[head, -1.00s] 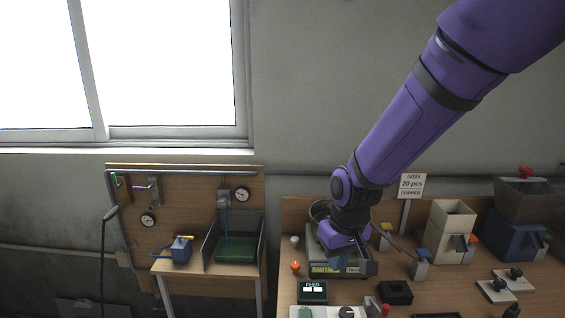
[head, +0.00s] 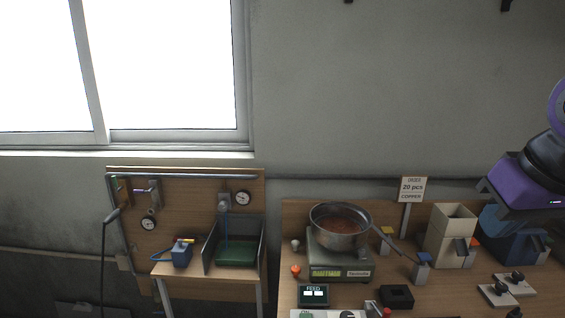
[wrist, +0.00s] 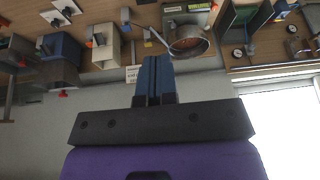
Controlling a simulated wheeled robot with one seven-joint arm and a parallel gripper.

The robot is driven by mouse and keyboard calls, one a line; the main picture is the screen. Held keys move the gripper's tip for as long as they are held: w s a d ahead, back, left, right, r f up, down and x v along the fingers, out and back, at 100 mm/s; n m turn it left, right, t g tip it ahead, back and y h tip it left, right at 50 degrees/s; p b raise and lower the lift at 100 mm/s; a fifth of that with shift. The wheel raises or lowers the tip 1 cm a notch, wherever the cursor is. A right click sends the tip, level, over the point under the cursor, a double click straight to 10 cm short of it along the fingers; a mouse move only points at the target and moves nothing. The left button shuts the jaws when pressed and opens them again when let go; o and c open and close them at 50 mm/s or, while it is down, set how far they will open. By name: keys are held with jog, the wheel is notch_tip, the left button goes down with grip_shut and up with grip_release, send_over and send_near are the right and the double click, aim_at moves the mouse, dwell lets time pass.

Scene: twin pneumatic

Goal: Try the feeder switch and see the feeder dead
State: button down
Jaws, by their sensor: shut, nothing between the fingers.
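A small dark box marked FEED (head: 313,294) with two white windows or keys sits at the front left of the right-hand bench. I cannot tell its state. A beige hopper (head: 452,228) and a blue hopper (head: 500,245) stand at the right; which one is the feeder is not clear. A metal pan (head: 340,238) with copper-coloured contents sits on a scale (head: 325,265) with a lit green display. My gripper is shut and empty, its blue fingers (wrist: 155,68) together in the wrist view. In the head view its purple body is at the right edge, away from the FEED box.
A sign (head: 412,189) reads ORDER 20 pcs COPPER. A black open box (head: 396,296), an orange-topped knob (head: 295,271) and plates with black knobs (head: 506,288) share the bench. A second bench with a green tray (head: 237,253) stands left. The air over the scale is clear.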

jog(key=shift+s+d+r+m+h, duration=0.15)
jog(key=shift+s+d, duration=0.1)
jog(key=shift+s, duration=0.35)
jog(key=shift+s+d+r+m+h, duration=0.15)
jog(key=shift+s+d, duration=0.1)
jog(key=shift+s, duration=0.3)
jog(key=shift+s+d+r, duration=0.15)
jog(key=shift+s+d, duration=0.1)
jog(key=shift+s, duration=0.35)
jog(key=w+a+f+g+y, duration=0.1)
jog(key=w+a+f, duration=0.35)
jog(key=w, duration=0.25)
jog(key=w+a+f+g, duration=0.1)
jog(key=w+a+f, duration=0.3)
jog(key=w+a, duration=0.2)
jog(key=w+a+f+g+h, duration=0.1)
jog(key=w+a+f, duration=0.3)
jog(key=a+f, duration=1)
notch_tip(320, 180, down, 2)
jog(key=shift+w+f+g, duration=0.15)
jog(key=shift+w+g, duration=0.05)
jog(key=shift+g, duration=0.7)
